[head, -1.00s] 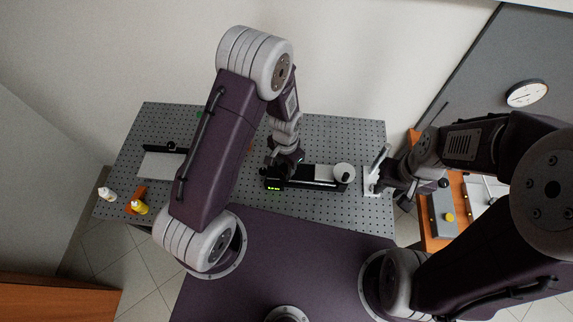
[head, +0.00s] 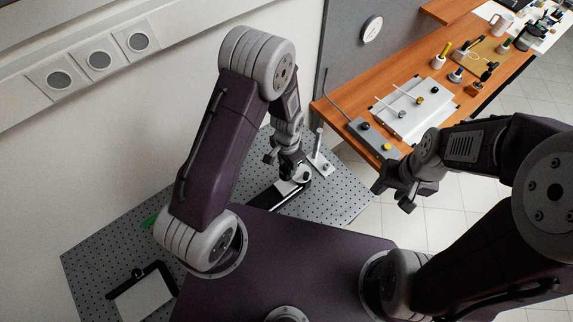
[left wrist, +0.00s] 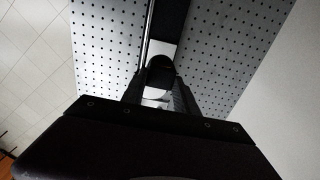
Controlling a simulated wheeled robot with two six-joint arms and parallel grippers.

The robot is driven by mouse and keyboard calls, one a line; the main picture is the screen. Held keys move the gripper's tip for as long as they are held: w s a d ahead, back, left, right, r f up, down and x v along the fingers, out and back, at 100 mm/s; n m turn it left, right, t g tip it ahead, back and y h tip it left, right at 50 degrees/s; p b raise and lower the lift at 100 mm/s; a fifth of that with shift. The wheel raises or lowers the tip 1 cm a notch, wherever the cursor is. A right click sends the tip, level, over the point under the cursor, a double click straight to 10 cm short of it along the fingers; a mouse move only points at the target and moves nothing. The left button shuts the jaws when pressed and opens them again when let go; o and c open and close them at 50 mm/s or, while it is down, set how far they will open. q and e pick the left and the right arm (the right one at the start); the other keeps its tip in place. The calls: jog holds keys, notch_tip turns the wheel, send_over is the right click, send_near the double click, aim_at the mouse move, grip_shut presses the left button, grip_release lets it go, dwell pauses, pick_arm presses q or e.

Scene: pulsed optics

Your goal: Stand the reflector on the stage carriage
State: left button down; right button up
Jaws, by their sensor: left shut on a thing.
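My left gripper (head: 289,172) is over the linear stage near its right end. In the left wrist view its fingers (left wrist: 158,95) are shut on a dark, round-topped piece (left wrist: 160,72) with white below it, which I take to be the reflector. The stage is a long black rail (head: 266,201), also seen in the left wrist view (left wrist: 173,18). A white plate on it (left wrist: 163,52), apparently the carriage, lies just beyond the held piece. I cannot tell whether the piece touches it. My right gripper (head: 392,197) is open and empty off the table's right side.
A white base with an upright post (head: 319,164) stands right of the stage. A black-framed white panel (head: 142,298) lies at the perforated table's (head: 95,262) lower left. A wooden bench (head: 400,75) with a grey box (head: 373,138) and several tools stands at the right.

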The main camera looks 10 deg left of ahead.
pick_arm(q)
jog(key=shift+s+f+b, duration=0.1)
jog(key=shift+f+b, duration=1.45)
jog(key=shift+f, duration=0.6)
jog(key=shift+f+b, duration=1.4)
jog(key=shift+f, duration=0.1)
jog(key=shift+f, duration=0.3)
jog(key=c, duration=0.9)
grip_release()
jog(key=shift+o, duration=0.2)
